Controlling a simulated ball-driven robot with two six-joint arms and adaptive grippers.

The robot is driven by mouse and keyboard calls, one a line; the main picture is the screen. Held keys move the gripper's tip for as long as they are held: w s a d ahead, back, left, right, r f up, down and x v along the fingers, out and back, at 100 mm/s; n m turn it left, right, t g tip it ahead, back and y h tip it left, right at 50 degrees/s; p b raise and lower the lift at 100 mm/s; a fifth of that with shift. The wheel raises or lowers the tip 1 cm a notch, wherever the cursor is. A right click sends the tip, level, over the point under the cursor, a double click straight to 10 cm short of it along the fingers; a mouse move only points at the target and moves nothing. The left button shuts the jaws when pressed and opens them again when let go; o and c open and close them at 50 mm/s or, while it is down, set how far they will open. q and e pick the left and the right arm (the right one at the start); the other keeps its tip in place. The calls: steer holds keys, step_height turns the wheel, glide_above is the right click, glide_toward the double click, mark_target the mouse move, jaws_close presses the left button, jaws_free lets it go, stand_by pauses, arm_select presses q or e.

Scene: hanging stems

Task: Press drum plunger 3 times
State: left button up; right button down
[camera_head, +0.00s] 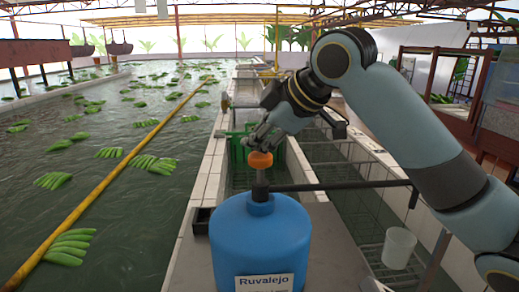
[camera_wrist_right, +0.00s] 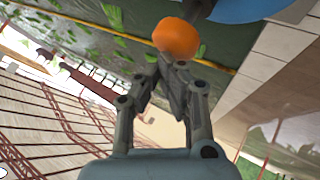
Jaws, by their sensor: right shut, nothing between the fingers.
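A blue drum (camera_head: 262,240) labelled "Ruvalejo" stands at the bottom middle of the head view. Its plunger has an orange knob (camera_head: 260,160) on a short grey stem (camera_head: 261,185) above the drum's top. My right gripper (camera_head: 254,142) is shut and empty, its fingertips just above the knob; I cannot tell whether they touch it. In the right wrist view the orange knob (camera_wrist_right: 176,38) is just beyond the shut fingertips (camera_wrist_right: 172,68), with part of the blue drum (camera_wrist_right: 240,8) behind it. My left gripper is not in view.
A dark bar (camera_head: 340,186) runs right from the plunger stem. A green crate (camera_head: 240,152) lies behind the drum. A white bucket (camera_head: 398,247) is at the right. Water with floating green banana bunches (camera_head: 70,246) and a yellow pole (camera_head: 110,180) fills the left.

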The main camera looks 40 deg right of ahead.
mark_target(258, 154)
steer(key=shift+s+f+b, duration=0.1)
steer(key=shift+f+b, duration=0.35)
steer(key=shift+f, duration=0.8)
stand_by(0.5)
step_height(258, 154, up, 2)
steer(key=shift+p, duration=1.25)
steer(key=shift+r, duration=0.25)
steer(key=shift+d+r, duration=0.1)
steer(key=shift+r, duration=0.3)
step_height(258, 154, up, 6)
steer(key=shift+r, duration=0.1)
stand_by(1.3)
